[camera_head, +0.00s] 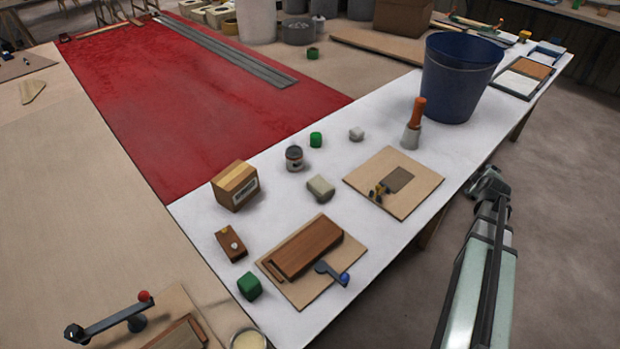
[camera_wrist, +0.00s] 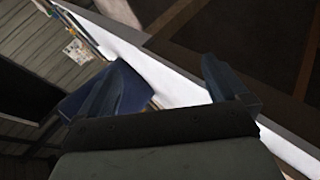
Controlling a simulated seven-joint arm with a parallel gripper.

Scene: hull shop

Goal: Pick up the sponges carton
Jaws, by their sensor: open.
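A small brown cardboard carton (camera_head: 235,186) with a pale label on its front stands on the left part of the white table in the head view. It looks like the sponges carton, but its print is too small to read. My gripper (camera_head: 489,183) is off the table's right edge, far from the carton. In the wrist view my gripper (camera_wrist: 170,85) is open with nothing between its fingers. The carton does not show in the wrist view.
On the white table (camera_head: 300,225) stand a dark blue bucket (camera_head: 458,80), an orange-handled tool (camera_head: 416,118), a grey can (camera_head: 294,159), a pale block (camera_head: 320,188), a brown block (camera_head: 231,244), a green block (camera_head: 249,286) and two boards. A red surface (camera_head: 200,110) lies behind the carton.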

